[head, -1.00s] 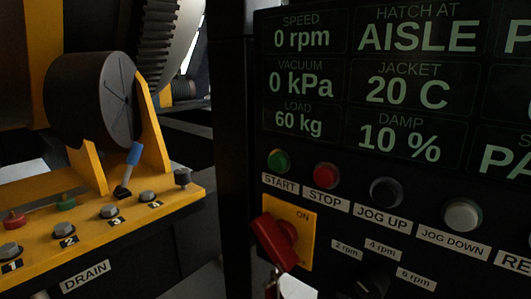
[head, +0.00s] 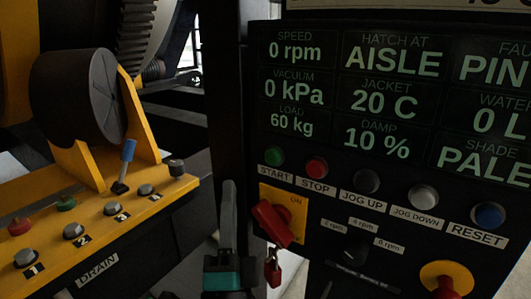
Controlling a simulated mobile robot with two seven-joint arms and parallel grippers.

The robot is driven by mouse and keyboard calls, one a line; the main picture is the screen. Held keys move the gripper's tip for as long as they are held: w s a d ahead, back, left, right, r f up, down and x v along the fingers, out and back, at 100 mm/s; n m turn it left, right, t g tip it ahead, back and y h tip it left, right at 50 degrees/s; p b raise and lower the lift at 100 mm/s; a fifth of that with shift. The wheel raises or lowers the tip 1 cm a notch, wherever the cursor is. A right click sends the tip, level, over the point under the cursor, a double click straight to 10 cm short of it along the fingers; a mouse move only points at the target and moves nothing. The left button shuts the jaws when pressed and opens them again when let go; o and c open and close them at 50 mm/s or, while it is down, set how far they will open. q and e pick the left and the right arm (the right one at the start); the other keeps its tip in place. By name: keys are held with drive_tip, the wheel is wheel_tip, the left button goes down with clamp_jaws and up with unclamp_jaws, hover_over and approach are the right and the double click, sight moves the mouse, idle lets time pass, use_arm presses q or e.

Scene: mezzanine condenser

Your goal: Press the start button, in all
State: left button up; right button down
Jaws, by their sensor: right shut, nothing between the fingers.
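The green start button (head: 274,156) is at the left end of the button row on the dark control panel (head: 400,200), above its START label (head: 273,172). The display above it reads 0 rpm, 0 kPa, 60 kg, AISLE, 20 C and 10 %. My right gripper (head: 229,188) points upward at the lower middle, left of the yellow switch plate. It is shut and empty, with its tip below and left of the start button, apart from it in the picture. My left gripper is not in view.
Right of start are the red stop (head: 316,168), dark jog up (head: 366,181), grey jog down (head: 423,197) and blue reset (head: 488,215) buttons. A red rotary switch (head: 271,222) and red padlock (head: 273,268) are near my gripper. A yellow drain station (head: 150,205) stands left.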

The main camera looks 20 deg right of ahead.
sight(268, 152)
drive_tip(key=shift+d+r, duration=0.1)
idle(0.3)
drive_tip(key=w+d, duration=0.5)
drive_tip(key=d, duration=0.2)
drive_tip(key=shift+w, duration=0.2)
drive_tip(key=shift+w+p, duration=0.1)
drive_tip(key=shift+p, duration=0.25)
idle(1.8)
drive_tip(key=shift+w+d, duration=0.15)
drive_tip(key=shift+d, duration=0.15)
drive_tip(key=shift+w+d, duration=0.3)
drive_tip(key=shift+d, duration=0.05)
idle(0.7)
drive_tip(key=shift+s+a, duration=0.1)
drive_tip(key=shift+a, duration=0.05)
drive_tip(key=shift+s+a+p, duration=0.3)
drive_tip(key=shift+s+a, duration=0.15)
drive_tip(key=shift+a, duration=0.1)
